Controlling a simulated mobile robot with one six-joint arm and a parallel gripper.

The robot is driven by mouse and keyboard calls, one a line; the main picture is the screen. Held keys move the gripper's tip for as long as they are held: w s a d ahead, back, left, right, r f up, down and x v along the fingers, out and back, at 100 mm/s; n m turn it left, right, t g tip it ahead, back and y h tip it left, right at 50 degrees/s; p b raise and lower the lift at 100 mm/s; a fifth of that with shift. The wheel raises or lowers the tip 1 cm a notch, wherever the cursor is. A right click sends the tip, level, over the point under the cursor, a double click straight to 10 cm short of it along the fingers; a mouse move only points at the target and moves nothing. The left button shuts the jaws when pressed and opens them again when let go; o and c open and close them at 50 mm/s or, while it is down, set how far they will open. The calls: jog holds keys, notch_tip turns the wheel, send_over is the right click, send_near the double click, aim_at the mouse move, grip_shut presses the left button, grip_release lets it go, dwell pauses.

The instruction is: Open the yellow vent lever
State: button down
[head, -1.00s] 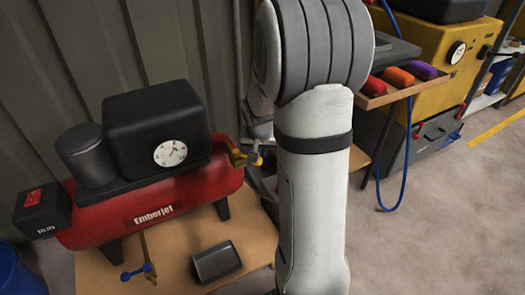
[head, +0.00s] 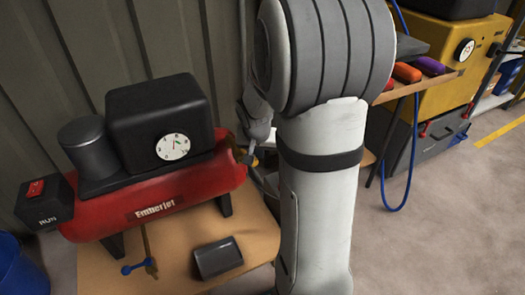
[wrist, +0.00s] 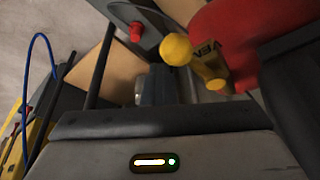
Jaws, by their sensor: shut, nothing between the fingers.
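The yellow vent lever (wrist: 178,50) shows in the wrist view, with a round knob and a stem beside the red tank (wrist: 245,25). Part of the lettering "VEN" is readable on its yellow part. My gripper (wrist: 154,84) is shut and empty, just below and left of the knob in that view. I cannot tell whether it touches the lever. In the head view only a little of the yellow lever (head: 240,155) shows at the right end of the red compressor (head: 160,205). My arm and gripper hide most of it.
The compressor stands on a wooden bench (head: 190,265) against a ribbed wall. A blue-handled valve (head: 135,267) and a dark box (head: 217,258) are in front of it. A blue hose (head: 412,170) hangs at the right by a yellow machine (head: 440,60). Floor at right is open.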

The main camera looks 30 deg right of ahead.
jog(key=shift+s+a+f, duration=0.15)
jog(key=shift+s+a, duration=0.05)
notch_tip(320, 180, up, 10)
jog(key=p, duration=0.6)
jog(key=shift+w+d+r, duration=0.15)
jog(key=shift+d+r, duration=0.1)
jog(key=shift+d, duration=0.15)
jog(key=s+a+r+n+p, duration=0.2)
jog(key=s+a+r+p, duration=0.2)
jog(key=r+p, duration=0.5)
jog(key=s+a+r+n+y+p, duration=0.1)
jog(key=s+a+r+p, duration=0.4)
jog(key=r, duration=0.8)
jog(key=s+a+r+n+y+p, duration=0.1)
jog(key=s+a+r+n+p, duration=0.3)
jog(key=s+r+p, duration=0.6)
jog(key=a+r+p, duration=0.1)
jog(key=p, duration=0.3)
jog(key=shift+g, duration=0.3)
